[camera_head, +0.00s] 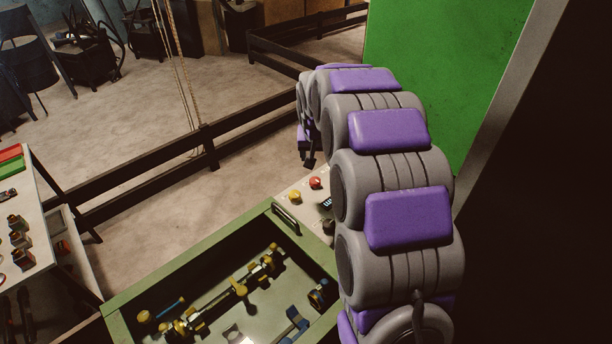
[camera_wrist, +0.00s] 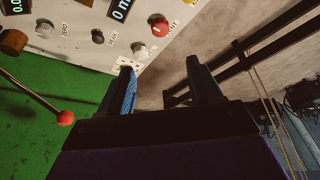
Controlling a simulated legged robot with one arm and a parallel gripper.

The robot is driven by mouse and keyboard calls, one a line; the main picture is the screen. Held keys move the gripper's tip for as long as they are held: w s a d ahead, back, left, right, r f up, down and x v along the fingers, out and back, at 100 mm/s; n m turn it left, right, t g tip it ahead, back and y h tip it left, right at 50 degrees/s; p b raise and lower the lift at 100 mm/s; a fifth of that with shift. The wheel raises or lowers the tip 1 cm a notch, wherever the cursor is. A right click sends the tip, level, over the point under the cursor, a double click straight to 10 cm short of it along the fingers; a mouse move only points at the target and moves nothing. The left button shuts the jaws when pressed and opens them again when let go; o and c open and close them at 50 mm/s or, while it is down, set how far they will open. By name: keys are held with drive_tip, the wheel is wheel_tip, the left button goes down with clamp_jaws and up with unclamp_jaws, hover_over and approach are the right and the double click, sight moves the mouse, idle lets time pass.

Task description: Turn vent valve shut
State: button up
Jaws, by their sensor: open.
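In the wrist view a white control panel (camera_wrist: 85,42) carries dark and red knobs and digital displays. A red ball (camera_wrist: 65,118) on a thin metal rod stands out at left in front of a green surface. My gripper (camera_wrist: 160,68) is open and empty, with its two blue-grey fingers apart near the panel's edge. In the head view the panel shows a yellow knob (camera_head: 294,196) and a red knob (camera_head: 316,183); my arm hides part of it.
A green-framed tray (camera_head: 185,266) below the panel holds a yellow-ended bar (camera_head: 220,297) and blue parts. A table (camera_head: 38,215) with small fittings stands at left. Dark rails (camera_head: 150,177) cross the floor behind. A green wall (camera_head: 440,75) rises beyond my arm.

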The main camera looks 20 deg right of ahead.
sight(315, 180)
drive_tip(key=b+x, duration=0.3)
drive_tip(key=x, duration=1.4)
drive_tip(key=c, duration=1)
